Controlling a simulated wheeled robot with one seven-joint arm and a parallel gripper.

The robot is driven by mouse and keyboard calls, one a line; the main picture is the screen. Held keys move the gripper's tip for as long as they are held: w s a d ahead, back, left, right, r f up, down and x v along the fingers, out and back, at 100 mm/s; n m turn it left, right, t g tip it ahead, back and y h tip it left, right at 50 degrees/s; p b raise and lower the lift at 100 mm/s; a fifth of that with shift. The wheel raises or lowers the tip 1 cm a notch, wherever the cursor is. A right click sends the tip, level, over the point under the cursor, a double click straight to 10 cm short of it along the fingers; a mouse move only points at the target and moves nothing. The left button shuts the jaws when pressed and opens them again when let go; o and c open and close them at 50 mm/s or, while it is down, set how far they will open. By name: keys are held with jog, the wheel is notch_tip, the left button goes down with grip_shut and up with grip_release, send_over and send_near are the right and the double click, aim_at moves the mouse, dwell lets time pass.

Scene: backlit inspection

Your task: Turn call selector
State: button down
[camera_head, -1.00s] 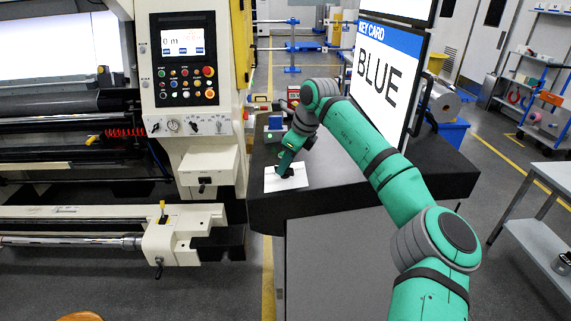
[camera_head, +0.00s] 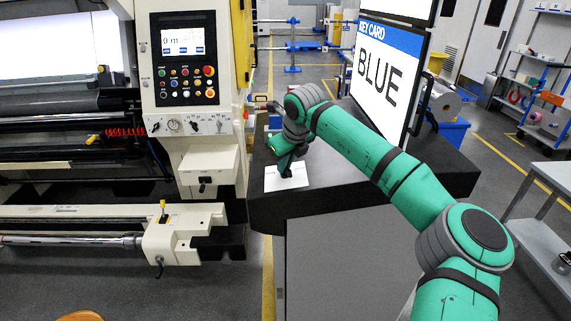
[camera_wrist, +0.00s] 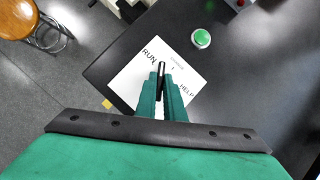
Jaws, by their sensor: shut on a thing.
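The call selector shows in the wrist view as a white plate (camera_wrist: 133,76) lettered "RUN" on its left and "HELP" on its right, with a dark upright knob (camera_wrist: 161,68) near its middle. My gripper (camera_wrist: 161,80) is shut on the knob, its two green fingers on either side of it. In the head view the white plate (camera_head: 272,183) lies on the black table top, and my gripper (camera_head: 286,172) points down over it. My fingers hide the knob's lower part and some of the plate.
A green round button (camera_wrist: 201,38) sits on the black table (camera_head: 330,195) beside the plate. A screen (camera_head: 380,75) reading "KEY CARD BLUE" stands at the table's back right. A large machine with a control panel (camera_head: 184,60) stands left. A wooden stool (camera_wrist: 18,18) is on the floor.

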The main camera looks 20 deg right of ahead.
jog(key=m+h, duration=0.1)
jog(key=m, duration=0.1)
jog(key=m+h, duration=0.1)
jog(key=m, duration=0.1)
jog(key=m+h, duration=0.1)
jog(key=m, duration=0.2)
jog(key=shift+a+h, duration=0.3)
dwell(0.4)
jog(key=c, duration=1.9)
grip_release()
jog(key=shift+o, duration=0.2)
jog(key=v, duration=1)
jog(key=shift+s+r, duration=0.25)
jog(key=shift+r, duration=0.05)
jog(key=shift+a+f, duration=0.1)
jog(key=shift+a, duration=0.1)
